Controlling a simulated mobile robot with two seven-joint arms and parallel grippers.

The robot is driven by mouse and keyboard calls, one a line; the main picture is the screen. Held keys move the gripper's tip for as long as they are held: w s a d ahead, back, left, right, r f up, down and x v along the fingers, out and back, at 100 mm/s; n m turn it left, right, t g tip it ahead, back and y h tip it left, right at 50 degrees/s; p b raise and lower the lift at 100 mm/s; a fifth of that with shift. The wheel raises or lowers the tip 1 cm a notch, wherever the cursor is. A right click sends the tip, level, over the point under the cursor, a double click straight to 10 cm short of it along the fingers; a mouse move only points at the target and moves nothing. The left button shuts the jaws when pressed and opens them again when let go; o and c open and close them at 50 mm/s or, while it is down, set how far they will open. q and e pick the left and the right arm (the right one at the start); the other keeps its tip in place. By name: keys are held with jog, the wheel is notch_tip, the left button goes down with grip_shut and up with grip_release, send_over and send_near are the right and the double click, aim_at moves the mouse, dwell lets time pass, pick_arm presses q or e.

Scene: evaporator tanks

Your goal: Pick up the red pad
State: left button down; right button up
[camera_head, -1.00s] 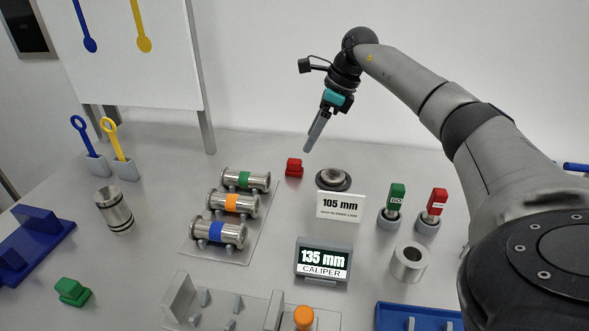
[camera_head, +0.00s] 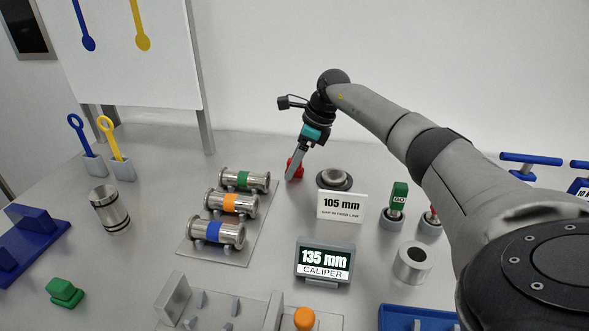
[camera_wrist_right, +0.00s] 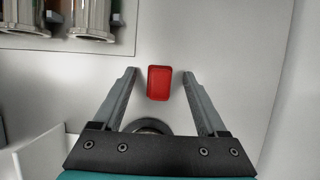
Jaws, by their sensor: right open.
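The red pad (camera_head: 299,164) stands on the grey table, partly hidden behind my right gripper in the head view. In the right wrist view the red pad (camera_wrist_right: 159,83) lies between the two fingers, with a gap on each side. My right gripper (camera_head: 291,177) is open and reaches down at the pad; its fingertips (camera_wrist_right: 159,74) show on either side of it in the right wrist view. My left gripper is not in view.
A round metal piece (camera_head: 334,178) and a 105 mm sign (camera_head: 342,207) stand just right of the pad. Several metal spools lie on a plate (camera_head: 228,251) to the left. A caliper display (camera_head: 324,262) is nearer. A green pad (camera_head: 65,292) sits at the front left.

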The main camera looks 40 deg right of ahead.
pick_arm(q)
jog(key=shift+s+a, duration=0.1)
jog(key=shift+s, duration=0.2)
pick_arm(e)
grip_shut()
dwell(0.4)
